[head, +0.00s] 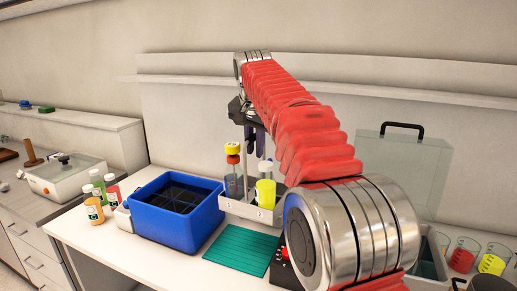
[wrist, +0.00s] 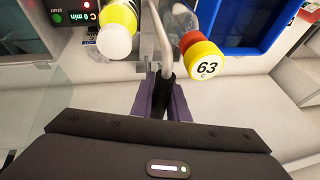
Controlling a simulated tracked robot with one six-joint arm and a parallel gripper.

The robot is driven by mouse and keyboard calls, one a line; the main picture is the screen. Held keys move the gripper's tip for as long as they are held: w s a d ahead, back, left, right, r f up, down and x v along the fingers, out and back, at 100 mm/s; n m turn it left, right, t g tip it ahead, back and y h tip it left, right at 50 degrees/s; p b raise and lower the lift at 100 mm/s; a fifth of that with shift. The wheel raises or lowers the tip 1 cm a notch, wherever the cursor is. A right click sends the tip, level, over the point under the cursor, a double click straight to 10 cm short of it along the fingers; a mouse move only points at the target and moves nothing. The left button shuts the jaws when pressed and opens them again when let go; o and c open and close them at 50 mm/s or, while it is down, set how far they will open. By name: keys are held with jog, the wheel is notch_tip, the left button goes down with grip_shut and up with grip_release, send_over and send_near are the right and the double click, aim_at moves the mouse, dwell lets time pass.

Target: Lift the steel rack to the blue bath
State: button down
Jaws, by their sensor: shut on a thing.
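The steel rack (head: 237,208) is a grey tray with an upright rod handle, just right of the blue bath (head: 188,236). I cannot tell whether its base touches the bench. It carries a tube with a yellow and red cap (head: 232,149) and a tube of yellow liquid (head: 265,192). My gripper (head: 249,140) is above the rack, pointing down. In the wrist view, its purple fingers (wrist: 164,98) are shut on the dark grip of the rack's handle (wrist: 160,45). The bath's blue wall also shows at upper right there (wrist: 212,14).
Several bottles (head: 94,208) stand left of the bath. A green mat (head: 240,251) lies in front of the rack. Beakers with red and yellow liquid (head: 480,257) are at right, near a clear box with a black handle (head: 402,127). My arm hides part of the bench.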

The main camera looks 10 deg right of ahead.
jog(key=shift+w+a+r, duration=0.1)
jog(key=shift+w+a, duration=0.3)
jog(key=shift+a, duration=0.2)
jog(key=shift+w+a+r, duration=0.1)
jog(key=shift+w+a, duration=0.3)
jog(key=shift+a, duration=0.25)
